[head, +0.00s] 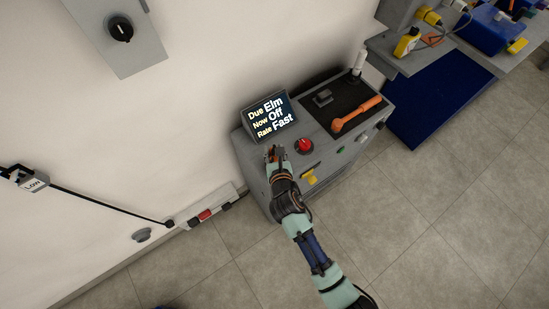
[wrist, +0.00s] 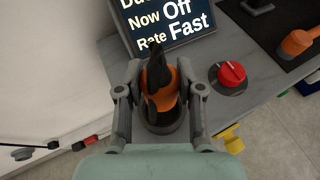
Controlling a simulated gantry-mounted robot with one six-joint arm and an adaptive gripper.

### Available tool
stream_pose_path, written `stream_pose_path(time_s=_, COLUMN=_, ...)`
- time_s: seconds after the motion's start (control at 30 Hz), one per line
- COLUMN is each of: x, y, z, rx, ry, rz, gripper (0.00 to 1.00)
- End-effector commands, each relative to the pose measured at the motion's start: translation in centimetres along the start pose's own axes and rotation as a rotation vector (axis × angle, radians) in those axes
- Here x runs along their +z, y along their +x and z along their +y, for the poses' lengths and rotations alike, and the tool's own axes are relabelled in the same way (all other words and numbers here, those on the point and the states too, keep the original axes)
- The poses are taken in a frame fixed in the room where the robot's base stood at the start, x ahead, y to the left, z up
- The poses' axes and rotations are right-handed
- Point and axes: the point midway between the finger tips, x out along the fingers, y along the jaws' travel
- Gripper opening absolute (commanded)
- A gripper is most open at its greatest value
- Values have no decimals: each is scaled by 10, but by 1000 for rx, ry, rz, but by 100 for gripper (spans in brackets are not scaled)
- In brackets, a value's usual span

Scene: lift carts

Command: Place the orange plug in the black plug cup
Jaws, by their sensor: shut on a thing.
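The orange plug (wrist: 168,90) is between the fingers of my gripper (wrist: 160,80) in the wrist view, and the gripper is shut on it. Dark finger parts cover much of the plug. A dark round rim (wrist: 162,120), probably the black plug cup, shows just below the plug. I cannot tell whether the plug sits inside it or hangs above it. In the head view my gripper (head: 275,154) is at the front left of the grey cart top, just below the screen, and hides most of the plug and cup.
The display screen (head: 270,117) stands right behind my gripper. A red knob (head: 304,145) is close on the right, and a yellow part (head: 310,177) is on the cart front. An orange-handled tool (head: 357,113) lies on the black mat. Open floor lies in front.

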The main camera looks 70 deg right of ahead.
Motion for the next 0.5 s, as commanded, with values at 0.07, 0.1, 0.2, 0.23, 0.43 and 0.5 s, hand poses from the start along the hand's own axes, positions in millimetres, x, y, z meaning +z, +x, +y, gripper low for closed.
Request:
stream_pose_path(time_s=0.07, x=0, y=0, z=0, rx=0, ry=0, rz=-1, gripper=1)
stream_pose_path(time_s=0.1, x=-2, y=1, z=0, rx=0, ry=0, rz=-1, gripper=1)
stream_pose_path(time_s=0.2, x=-17, y=7, z=0, rx=0, ry=-2, rz=1, gripper=1)
stream_pose_path(time_s=0.23, x=-23, y=10, z=0, rx=0, ry=-3, rz=1, gripper=1)
stream_pose_path(time_s=0.43, x=-39, y=17, z=0, rx=1, ry=0, rz=-2, gripper=1)
stream_pose_path(time_s=0.5, x=-38, y=16, z=0, rx=1, ry=0, rz=-2, gripper=1)
